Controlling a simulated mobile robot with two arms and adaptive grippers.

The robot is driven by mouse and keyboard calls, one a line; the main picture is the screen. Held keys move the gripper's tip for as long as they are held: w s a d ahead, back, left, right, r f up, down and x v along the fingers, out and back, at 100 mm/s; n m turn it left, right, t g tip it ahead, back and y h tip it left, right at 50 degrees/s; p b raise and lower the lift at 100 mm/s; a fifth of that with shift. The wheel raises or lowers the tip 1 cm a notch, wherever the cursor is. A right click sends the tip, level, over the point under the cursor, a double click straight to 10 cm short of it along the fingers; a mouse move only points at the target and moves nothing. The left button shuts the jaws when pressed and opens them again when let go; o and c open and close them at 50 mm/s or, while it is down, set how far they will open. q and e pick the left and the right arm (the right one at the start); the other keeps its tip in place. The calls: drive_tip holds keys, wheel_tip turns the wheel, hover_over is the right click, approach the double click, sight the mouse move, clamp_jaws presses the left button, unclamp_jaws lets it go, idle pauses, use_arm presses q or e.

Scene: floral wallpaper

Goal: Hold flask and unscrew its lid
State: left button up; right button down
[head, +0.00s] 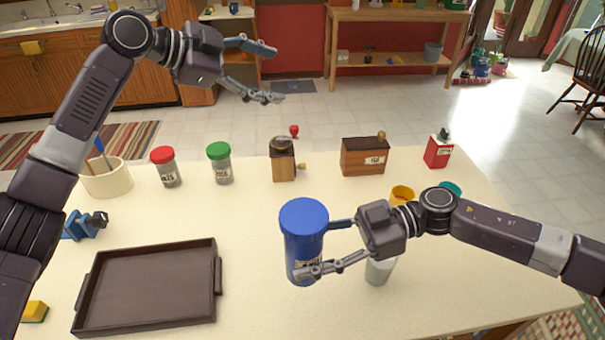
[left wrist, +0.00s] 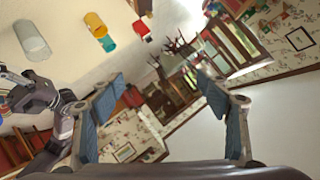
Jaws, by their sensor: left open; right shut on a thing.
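The blue flask (head: 304,245) with its wide blue lid (head: 303,214) stands upright in the head view, over the middle front of the table. My right gripper (head: 318,249) is shut around the flask's body from the right, one finger in front of it. I cannot tell whether the flask touches the table. My left gripper (head: 274,72) is open and empty, high above the table's far edge, up and left of the flask.
A dark tray (head: 219,270) lies at the left. Red-lidded (head: 166,167) and green-lidded (head: 219,163) jars, a grinder (head: 284,160), a wooden box (head: 364,157) and a red box (head: 438,151) line the back. A pale cup (head: 379,270) stands behind the right gripper; a yellow cup (head: 403,194) is farther back.

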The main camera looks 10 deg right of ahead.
use_arm(q)
drive_tip(key=s+d+r+m+g+y, duration=0.1)
drive_tip(key=s+d+m+g, duration=0.1)
drive_tip(key=s+d+m, duration=0.4)
drive_tip(key=m+g+y, duration=0.4)
drive_tip(key=m+y, duration=0.6)
drive_tip(key=m, duration=0.4)
hover_over(303, 214)
wheel_tip(303, 214, down, 5)
drive_tip(key=shift+w+d+f, duration=0.1)
drive_tip(key=shift+d, duration=0.05)
drive_tip(key=shift+a+f+y, duration=0.2)
drive_tip(key=shift+y, duration=0.1)
drive_tip(key=shift+f, duration=3.9)
